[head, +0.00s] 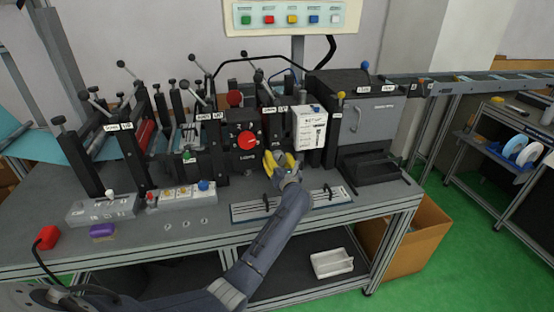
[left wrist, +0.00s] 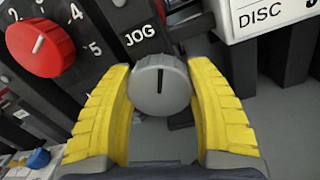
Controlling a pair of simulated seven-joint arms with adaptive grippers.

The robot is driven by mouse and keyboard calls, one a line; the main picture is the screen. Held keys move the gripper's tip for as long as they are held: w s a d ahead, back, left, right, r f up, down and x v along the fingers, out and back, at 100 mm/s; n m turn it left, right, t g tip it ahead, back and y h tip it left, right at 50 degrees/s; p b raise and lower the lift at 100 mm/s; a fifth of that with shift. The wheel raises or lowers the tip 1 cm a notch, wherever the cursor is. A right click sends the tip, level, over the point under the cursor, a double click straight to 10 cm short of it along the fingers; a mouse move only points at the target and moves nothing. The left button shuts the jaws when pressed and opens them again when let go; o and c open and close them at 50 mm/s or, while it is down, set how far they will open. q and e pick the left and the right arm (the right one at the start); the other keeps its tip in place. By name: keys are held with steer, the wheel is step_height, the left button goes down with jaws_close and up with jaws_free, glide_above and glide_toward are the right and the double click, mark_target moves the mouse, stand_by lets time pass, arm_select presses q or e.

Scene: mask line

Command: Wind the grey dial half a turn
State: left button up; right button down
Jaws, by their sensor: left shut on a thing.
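The grey dial (left wrist: 150,100) is round, with a black pointer line that stands nearly upright in the left wrist view. It sits below a black label reading JOG. My left gripper (head: 281,164) is at the front of the machine in the head view, with its yellow fingers one on each side of the dial. The left wrist view also shows the left gripper (left wrist: 164,105) shut on the dial. In the head view I cannot make out the dial behind the fingers. My right gripper is not in view.
A red numbered dial (left wrist: 40,47) is just left of the grey dial, also visible in the head view (head: 248,140). A white DISC box (head: 309,128) stands close on the right. A slotted plate (head: 328,197) lies on the bench (head: 200,240) below.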

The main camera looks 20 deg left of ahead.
arm_select(q)
steer(key=m, duration=0.7)
steer(key=shift+m, duration=0.3)
steer(key=m, duration=0.3)
steer(key=shift+m+t, duration=0.3)
steer(key=shift+m, duration=0.1)
steer(key=shift+w+m+h, duration=0.1)
steer(key=shift+m+h, duration=0.2)
steer(key=shift+m, duration=1.3)
steer(key=shift+m, duration=0.3)
steer(key=o, duration=1.2)
steer(key=shift+d+f, duration=0.1)
steer(key=shift+f, duration=0.05)
steer(key=shift+o, duration=0.2)
steer(key=v, duration=1.2)
steer(key=shift+f, duration=0.1)
